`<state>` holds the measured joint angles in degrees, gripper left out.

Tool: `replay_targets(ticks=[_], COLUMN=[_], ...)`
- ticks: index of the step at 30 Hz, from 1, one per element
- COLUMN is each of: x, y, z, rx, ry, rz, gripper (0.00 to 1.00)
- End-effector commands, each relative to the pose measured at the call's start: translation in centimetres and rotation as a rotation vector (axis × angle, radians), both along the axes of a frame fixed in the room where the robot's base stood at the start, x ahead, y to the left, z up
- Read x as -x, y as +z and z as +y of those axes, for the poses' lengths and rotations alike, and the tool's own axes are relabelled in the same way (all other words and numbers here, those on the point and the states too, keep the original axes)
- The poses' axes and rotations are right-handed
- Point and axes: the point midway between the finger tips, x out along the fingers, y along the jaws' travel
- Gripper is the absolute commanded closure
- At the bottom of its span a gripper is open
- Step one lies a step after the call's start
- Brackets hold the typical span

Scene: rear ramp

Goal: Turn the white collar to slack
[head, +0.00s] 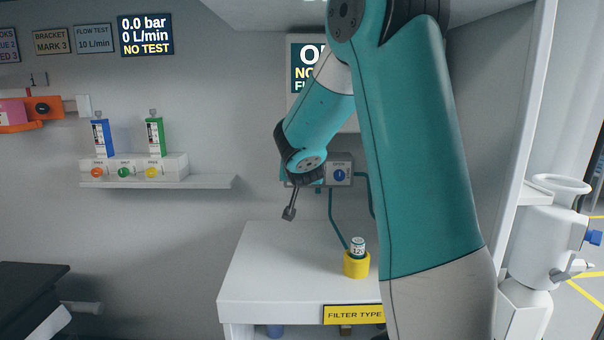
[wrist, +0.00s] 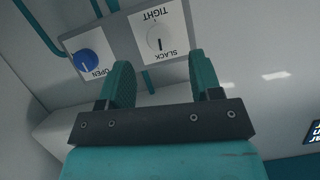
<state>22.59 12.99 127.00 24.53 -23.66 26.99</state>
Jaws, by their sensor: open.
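The white collar (wrist: 160,37) is a round knob on a pale wall plate, with TIGHT lettered on one side and SLACK on the other. A short dark mark on it seems to lie on the SLACK side, but it is small. My gripper (wrist: 162,80) is open and empty. Its two teal fingers stand apart, with the collar beyond their gap, apparently not touched. In the head view my gripper (head: 289,212) hangs in front of the wall panel, over the white counter's back area, and my wrist hides the collar.
A blue knob (wrist: 86,63) marked OPEN sits beside the collar and also shows in the head view (head: 339,175). Teal pipes run by the plates. A yellow cup (head: 356,265) holding a small canister stands on the white counter (head: 265,275). The counter's left part is clear.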

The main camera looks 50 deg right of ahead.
Motion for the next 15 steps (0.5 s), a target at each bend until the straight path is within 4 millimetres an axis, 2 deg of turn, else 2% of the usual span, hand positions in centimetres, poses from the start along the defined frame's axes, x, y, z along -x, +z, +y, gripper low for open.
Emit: replay_targets(ticks=[3,9,15], x=[2.0,5.0,7.0], y=[1.2,3.0,4.2], z=[2.3,5.6,7.7], rx=[0.001,0.0,0.0], ry=[0.004,0.006,0.005], rz=[-0.004,-0.002,-0.001], gripper=[0.41,0.41,0.41])
